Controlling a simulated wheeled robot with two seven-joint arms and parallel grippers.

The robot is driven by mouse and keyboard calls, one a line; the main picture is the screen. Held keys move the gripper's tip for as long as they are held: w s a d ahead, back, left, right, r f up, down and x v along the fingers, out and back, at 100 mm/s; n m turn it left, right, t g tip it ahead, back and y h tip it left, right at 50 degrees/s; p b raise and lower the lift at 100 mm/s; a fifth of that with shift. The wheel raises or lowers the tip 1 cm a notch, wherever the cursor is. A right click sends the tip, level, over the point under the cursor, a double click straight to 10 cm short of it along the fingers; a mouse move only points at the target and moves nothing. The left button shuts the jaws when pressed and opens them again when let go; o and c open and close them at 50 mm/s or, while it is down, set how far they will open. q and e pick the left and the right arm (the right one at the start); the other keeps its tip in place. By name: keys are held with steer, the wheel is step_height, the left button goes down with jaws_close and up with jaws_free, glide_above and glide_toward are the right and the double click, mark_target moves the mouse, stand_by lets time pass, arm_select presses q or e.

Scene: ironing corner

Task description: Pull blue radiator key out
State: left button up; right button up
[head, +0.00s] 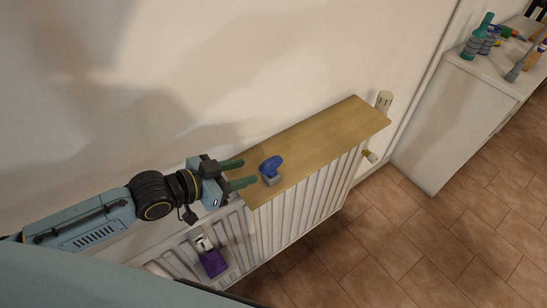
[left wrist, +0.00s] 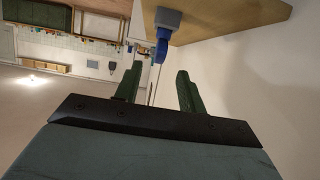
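The blue radiator key (head: 271,165) has a rounded head and stands in a small grey block (head: 272,180) near the left end of the wooden shelf. My left gripper (head: 249,171) is open and empty, its green fingers pointing at the key from the left, just short of it. In the left wrist view, the key (left wrist: 161,46) and grey block (left wrist: 167,18) appear beyond the gap between the open fingers (left wrist: 160,70). The part of the key inside the block is hidden. My right gripper is not in view.
The wooden shelf (head: 325,137) lies on a white radiator (head: 305,205) against the wall. A purple object (head: 213,262) is at the radiator's lower left. A white cabinet (head: 440,125) with bottles stands at right.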

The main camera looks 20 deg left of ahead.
mark_target(262, 167)
arm_select(q)
steer(key=x, duration=0.4)
steer(key=shift+w+d+f, duration=0.15)
steer(key=shift+w+d, duration=0.1)
steer(key=shift+w+d+f, duration=0.15)
steer(key=shift+w+d, duration=0.05)
steer(key=shift+w, duration=0.05)
steer(key=shift+w+d+f, duration=0.15)
steer(key=shift+w+d, duration=0.15)
steer(key=shift+w, duration=0.15)
steer(key=x, duration=0.3)
steer(key=shift+w+d+f+b, duration=0.15)
steer(key=shift+w+d+b, duration=0.05)
steer(key=shift+w+b, duration=0.1)
steer(key=shift+w+d+f, duration=0.1)
steer(key=shift+w+d, duration=0.05)
steer(key=shift+w, duration=0.05)
steer(key=c, duration=0.7)
jaws_close()
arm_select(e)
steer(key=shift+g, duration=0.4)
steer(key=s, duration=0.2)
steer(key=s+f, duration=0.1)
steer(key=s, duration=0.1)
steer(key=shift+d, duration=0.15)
